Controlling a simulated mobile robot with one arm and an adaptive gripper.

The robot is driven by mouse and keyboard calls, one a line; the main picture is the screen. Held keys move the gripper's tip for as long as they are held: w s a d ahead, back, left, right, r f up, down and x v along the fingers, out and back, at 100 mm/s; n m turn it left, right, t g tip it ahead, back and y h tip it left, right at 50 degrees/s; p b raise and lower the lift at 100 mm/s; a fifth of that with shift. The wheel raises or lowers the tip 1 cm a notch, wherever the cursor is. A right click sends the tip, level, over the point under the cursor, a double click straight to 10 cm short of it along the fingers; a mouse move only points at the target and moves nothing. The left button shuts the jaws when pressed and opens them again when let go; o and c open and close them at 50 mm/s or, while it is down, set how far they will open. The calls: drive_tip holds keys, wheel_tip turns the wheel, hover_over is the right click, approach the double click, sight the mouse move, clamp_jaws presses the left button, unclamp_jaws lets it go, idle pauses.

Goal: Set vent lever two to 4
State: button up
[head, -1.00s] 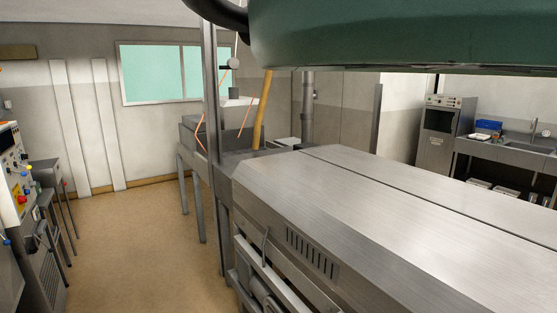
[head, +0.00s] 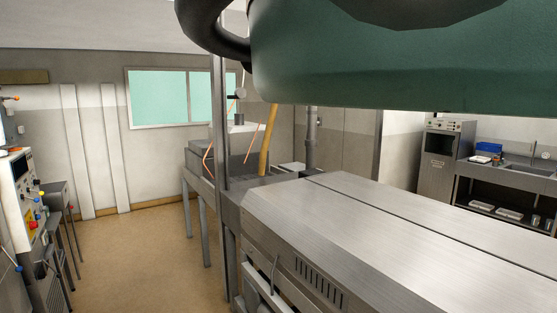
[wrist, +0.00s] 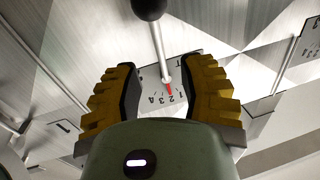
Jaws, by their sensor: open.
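In the wrist view, a vent lever (wrist: 157,45) with a black knob at the top of the picture and a pale rod runs down to a numbered scale plate (wrist: 150,90). A red pointer (wrist: 169,89) at the rod's lower end lies over the scale; the exact reading is too small to be sure of. My gripper (wrist: 163,68) is open, its yellow ridged fingers on either side of the rod's lower end and the scale, with visible gaps. The head view does not show the levers.
In the wrist view, another lever rod (wrist: 45,65) is at left with a plate marked 1 (wrist: 62,126), and another rod (wrist: 287,65) at right. The head view shows a long steel machine (head: 370,235), a sink bench (head: 515,170) and open floor (head: 145,250).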

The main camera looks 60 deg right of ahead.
drive_tip(key=p+x, duration=0.3)
drive_tip(key=x, duration=0.2)
drive_tip(key=shift+s+r, duration=0.1)
drive_tip(key=shift+r, duration=0.1)
drive_tip(key=shift+w+a+f+p, duration=0.2)
drive_tip(key=shift+a+p, duration=0.25)
drive_tip(key=shift+a, duration=0.25)
drive_tip(key=shift+o, duration=0.2)
clamp_jaws()
